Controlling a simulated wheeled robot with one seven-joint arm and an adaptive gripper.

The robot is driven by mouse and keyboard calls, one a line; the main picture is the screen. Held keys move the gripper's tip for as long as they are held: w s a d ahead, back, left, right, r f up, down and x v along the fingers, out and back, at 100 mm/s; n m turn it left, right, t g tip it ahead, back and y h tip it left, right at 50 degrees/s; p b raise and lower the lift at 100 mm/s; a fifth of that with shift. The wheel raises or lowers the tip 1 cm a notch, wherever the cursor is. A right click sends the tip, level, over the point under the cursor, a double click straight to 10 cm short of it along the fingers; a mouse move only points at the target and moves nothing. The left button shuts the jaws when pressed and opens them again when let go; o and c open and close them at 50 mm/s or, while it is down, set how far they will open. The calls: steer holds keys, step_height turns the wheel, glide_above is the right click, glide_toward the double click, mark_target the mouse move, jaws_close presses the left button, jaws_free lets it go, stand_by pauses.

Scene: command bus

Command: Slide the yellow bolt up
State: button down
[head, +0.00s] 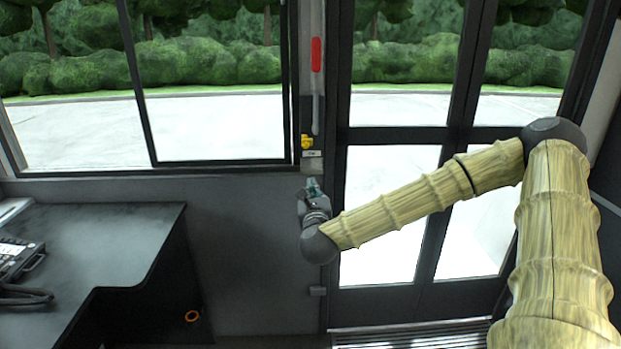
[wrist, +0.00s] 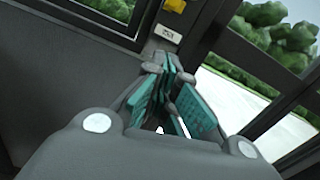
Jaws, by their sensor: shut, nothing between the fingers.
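The yellow bolt (head: 307,142) is a small yellow piece on the narrow post between the window and the door. It sits just above a pale label plate. In the wrist view the yellow bolt (wrist: 175,5) is at the top edge, partly cut off. My gripper (head: 313,184) is just below the bolt and label in the head view, apart from the bolt. In the wrist view my gripper (wrist: 166,65) has its teal-padded fingers together, with nothing held, pointing at the post below the label.
The label plate (wrist: 167,33) lies between my fingertips and the bolt. A red handle (head: 316,55) is higher on the post. The glass door (head: 380,210) is to the right, and a dark desk (head: 110,240) stands at the left.

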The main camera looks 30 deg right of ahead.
mark_target(310, 141)
steer(key=w+d+r+p, duration=0.2)
steer(key=w+d+r, duration=0.2)
steer(key=w, duration=0.5)
steer(key=shift+d, duration=0.3)
steer(key=shift+s+r, duration=0.1)
steer(key=shift+r, duration=0.05)
step_height(310, 141, up, 9)
steer(key=p, duration=0.1)
stand_by(0.4)
steer(key=f+b, duration=0.2)
steer(key=s+f+b, duration=0.1)
steer(key=f+b, duration=0.1)
steer(key=shift+d+f, duration=0.1)
steer(key=shift+f, duration=0.2)
steer(key=b+v, duration=0.1)
steer(key=v, duration=0.9)
steer(key=shift+r, duration=0.3)
